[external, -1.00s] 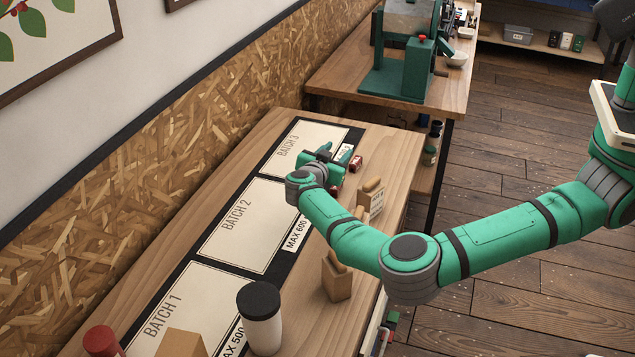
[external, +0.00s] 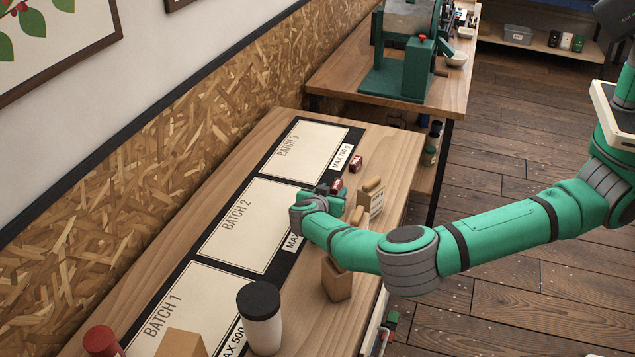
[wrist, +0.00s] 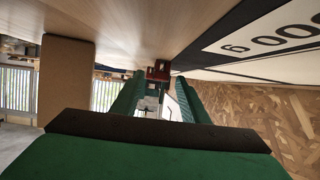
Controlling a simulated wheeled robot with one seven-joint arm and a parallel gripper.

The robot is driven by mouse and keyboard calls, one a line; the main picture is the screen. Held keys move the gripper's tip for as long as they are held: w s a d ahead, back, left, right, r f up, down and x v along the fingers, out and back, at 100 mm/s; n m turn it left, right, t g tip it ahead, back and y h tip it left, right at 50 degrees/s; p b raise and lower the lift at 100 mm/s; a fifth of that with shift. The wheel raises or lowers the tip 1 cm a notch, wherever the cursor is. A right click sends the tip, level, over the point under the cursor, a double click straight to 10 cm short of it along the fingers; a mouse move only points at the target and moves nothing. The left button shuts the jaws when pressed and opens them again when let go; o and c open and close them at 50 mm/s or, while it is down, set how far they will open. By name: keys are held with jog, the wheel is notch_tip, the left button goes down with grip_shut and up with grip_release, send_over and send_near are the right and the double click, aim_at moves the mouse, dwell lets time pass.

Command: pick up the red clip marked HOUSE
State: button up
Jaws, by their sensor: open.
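Two small red pieces, likely clips, are on the wooden table in the external view. The nearer red clip (external: 337,187) is just beyond my gripper (external: 332,197); the farther red clip (external: 355,164) stands beside the Batch 3 limit label. No HOUSE marking is readable on either. In the wrist view, a red clip (wrist: 158,71) shows ahead, at the far end of the gap between my green fingers; my gripper (wrist: 157,92) is open and nothing is held in it. Which of the two clips this is, I cannot tell.
A black-lidded cup (external: 262,315) stands farther front. The Batch 3 panel (external: 308,150) is clear.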

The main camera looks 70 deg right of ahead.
aim_at(336, 186)
jog(key=x, duration=0.4)
jog(key=shift+w+d+r, duration=0.1)
jog(key=shift+d+r, duration=0.05)
jog(key=shift+d, duration=0.3)
grip_shut()
jog(key=shift+r, duration=0.1)
